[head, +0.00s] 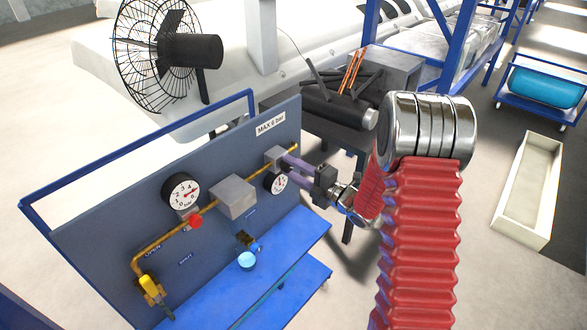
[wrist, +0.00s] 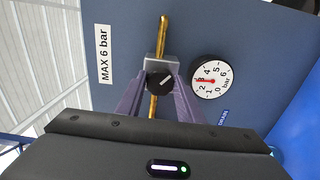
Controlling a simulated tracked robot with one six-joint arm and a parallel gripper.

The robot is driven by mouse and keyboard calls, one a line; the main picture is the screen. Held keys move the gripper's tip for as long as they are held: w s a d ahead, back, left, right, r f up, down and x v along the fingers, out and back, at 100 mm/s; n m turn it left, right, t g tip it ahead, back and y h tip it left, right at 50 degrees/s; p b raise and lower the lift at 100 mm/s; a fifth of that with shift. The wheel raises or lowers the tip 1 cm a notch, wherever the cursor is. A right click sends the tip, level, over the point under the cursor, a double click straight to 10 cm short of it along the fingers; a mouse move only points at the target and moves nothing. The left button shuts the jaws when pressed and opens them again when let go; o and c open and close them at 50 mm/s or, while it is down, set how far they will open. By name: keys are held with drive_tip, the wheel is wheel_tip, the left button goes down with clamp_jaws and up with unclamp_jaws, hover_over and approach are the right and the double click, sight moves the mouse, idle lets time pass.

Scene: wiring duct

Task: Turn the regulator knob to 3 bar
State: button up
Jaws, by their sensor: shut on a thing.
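The round bar gauge (wrist: 212,77) is right of the knob in the wrist view. Its red needle points left, near the 2 to 3 marks; the exact reading is too small to tell. The gauge (head: 275,182) also shows in the head view.
A "MAX 6 bar" label (wrist: 105,53) is beside the knob. A blue shelf (head: 285,270) juts out below.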

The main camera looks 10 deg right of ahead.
drive_tip(key=shift+d+f+m, duration=0.1)
drive_tip(key=shift+d+m, duration=0.15)
drive_tip(key=shift+m, duration=0.35)
drive_tip(key=o, duration=1.1)
drive_tip(key=shift+a, duration=0.15)
drive_tip(key=shift+c, duration=0.2)
drive_tip(key=v, duration=1.3)
drive_tip(key=shift+s+d, duration=0.25)
drive_tip(key=shift+s, duration=0.1)
